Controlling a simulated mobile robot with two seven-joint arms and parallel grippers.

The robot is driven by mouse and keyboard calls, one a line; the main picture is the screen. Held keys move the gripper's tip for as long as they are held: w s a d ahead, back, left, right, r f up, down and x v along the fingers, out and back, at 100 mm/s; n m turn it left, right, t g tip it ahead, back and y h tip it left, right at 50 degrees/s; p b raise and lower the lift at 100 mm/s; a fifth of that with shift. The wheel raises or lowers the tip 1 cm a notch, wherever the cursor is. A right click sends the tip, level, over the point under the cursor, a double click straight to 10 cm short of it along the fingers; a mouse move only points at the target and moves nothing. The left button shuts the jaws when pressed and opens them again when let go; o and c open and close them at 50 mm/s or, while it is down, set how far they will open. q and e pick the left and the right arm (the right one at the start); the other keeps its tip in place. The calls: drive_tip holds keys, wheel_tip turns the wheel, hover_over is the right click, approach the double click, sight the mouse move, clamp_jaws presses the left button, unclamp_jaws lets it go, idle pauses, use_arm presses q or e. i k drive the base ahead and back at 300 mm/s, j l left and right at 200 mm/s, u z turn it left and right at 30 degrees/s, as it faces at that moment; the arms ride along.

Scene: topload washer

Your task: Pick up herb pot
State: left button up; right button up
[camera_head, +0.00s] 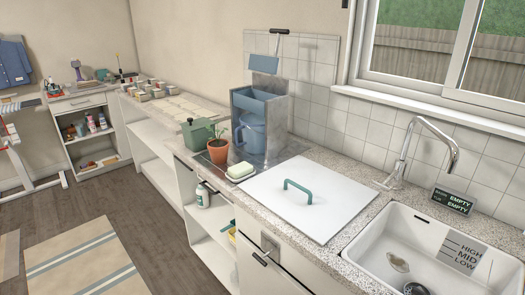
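The herb pot (218,150) is a small terracotta pot with a green sprig. It stands upright on the grey speckled counter, in front of a blue pitcher-like vessel (251,133) and to the right of a green box-shaped container (196,134). Neither of my grippers shows in the head view.
A sponge-like block (240,171) lies just in front of the pot. A white lid with a green handle (297,196) covers the counter to its right, then a sink (420,250) with a tall faucet (437,135). Open floor (150,215) lies left of the counter.

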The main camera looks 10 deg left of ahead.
sight(218, 149)
drive_tip(key=i+j+z, duration=0.1)
drive_tip(key=z, duration=0.35)
drive_tip(key=j+z, duration=0.25)
drive_tip(key=z, duration=0.2)
drive_tip(key=j+z, duration=0.25)
drive_tip(key=z, duration=0.2)
drive_tip(key=j+z, duration=0.35)
drive_tip(key=j, duration=0.15)
drive_tip(key=j+z, duration=0.3)
drive_tip(key=j, duration=0.25)
drive_tip(key=k+j+z, duration=0.1)
drive_tip(key=j, duration=0.25)
drive_tip(key=k+j+z, duration=0.15)
drive_tip(key=j, duration=0.2)
drive_tip(key=k+j+z, duration=0.1)
drive_tip(key=j, duration=0.2)
drive_tip(key=k+j, duration=0.1)
drive_tip(key=j, duration=0.25)
drive_tip(key=k+j, duration=0.15)
drive_tip(key=j, duration=0.2)
drive_tip(key=k+j+z, duration=0.1)
drive_tip(key=j, duration=0.25)
